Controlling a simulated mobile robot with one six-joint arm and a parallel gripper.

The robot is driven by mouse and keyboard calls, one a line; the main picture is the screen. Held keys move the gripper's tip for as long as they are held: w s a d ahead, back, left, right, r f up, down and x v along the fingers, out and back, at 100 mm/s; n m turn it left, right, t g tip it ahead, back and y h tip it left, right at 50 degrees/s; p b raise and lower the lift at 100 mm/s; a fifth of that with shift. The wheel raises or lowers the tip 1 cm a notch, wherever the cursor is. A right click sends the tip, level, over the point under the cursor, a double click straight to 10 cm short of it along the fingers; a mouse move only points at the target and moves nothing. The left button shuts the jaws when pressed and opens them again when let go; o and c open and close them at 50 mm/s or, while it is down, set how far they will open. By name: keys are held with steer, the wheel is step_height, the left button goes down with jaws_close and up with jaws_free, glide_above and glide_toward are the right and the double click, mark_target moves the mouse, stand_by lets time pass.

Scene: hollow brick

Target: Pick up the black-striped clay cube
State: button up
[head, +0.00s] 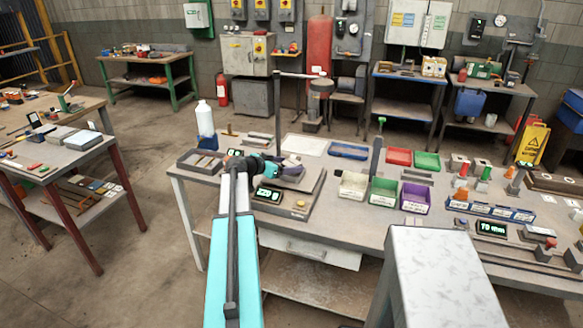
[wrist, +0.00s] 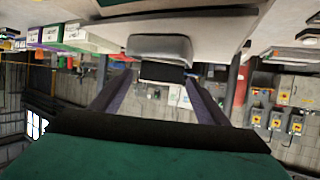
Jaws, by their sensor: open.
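I cannot make out a black-striped clay cube for certain in either view. In the head view my gripper (head: 291,161) is above the left part of the workbench (head: 340,222), over a dark scale-like device (head: 268,195) with a lit display. In the wrist view, which is upside down, the two purple fingers of my gripper (wrist: 158,82) are spread apart. A grey block with a black face (wrist: 160,52) shows between and beyond them; I cannot tell what it is. Nothing is clearly held.
White (head: 353,185), green (head: 383,191) and purple (head: 415,198) bins stand mid-bench, with red (head: 398,156) and green (head: 427,161) trays behind. A dark upright post (head: 376,155) rises nearby. A white bottle (head: 205,120) stands at left. A pale speckled block (head: 445,270) fills the foreground.

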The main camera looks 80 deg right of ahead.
mark_target(288, 164)
steer(key=shift+s+d+f, duration=0.1)
steer(key=shift+s+d, duration=0.1)
steer(key=shift+d, duration=0.1)
stand_by(0.4)
steer(key=c, duration=1.4)
steer(key=shift+r+b, duration=0.9)
steer(key=shift+r, duration=0.7)
steer(key=s+a+r+b, duration=0.1)
steer(key=s+a+b, duration=0.1)
steer(key=a, duration=0.5)
steer(key=s+a+b, duration=0.2)
steer(key=s+a, duration=0.1)
steer(key=a, duration=0.5)
steer(key=shift+r+b, duration=0.35)
steer(key=shift+a, duration=0.1)
